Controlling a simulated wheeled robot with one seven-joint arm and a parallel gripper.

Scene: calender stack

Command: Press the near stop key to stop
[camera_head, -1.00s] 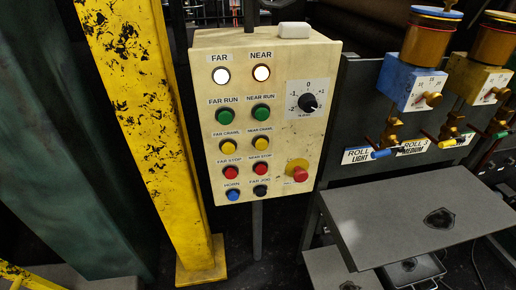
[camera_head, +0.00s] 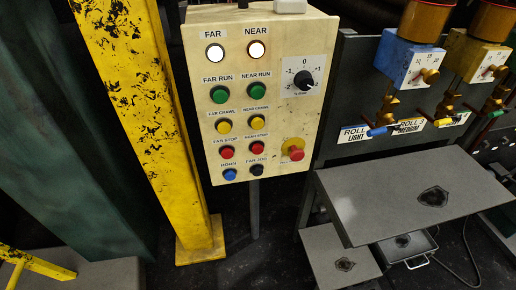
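The near stop key (camera_head: 257,148) is a red round button in the right column of the cream control box (camera_head: 200,110), under the label NEAR STOP. The red far stop key (camera_head: 227,153) is to its left. The yellow near crawl key (camera_head: 256,122) is above it and the black far jog key (camera_head: 256,170) is below it. The FAR lamp (camera_head: 215,52) and NEAR lamp (camera_head: 256,51) at the top both look lit white. My gripper is not in view.
A red mushroom button (camera_head: 296,154) on a yellow base and a black dial (camera_head: 304,81) are on the box's right. A yellow post (camera_head: 150,130) stands close at left. A grey table (camera_head: 390,200) juts out at lower right, below brass oilers.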

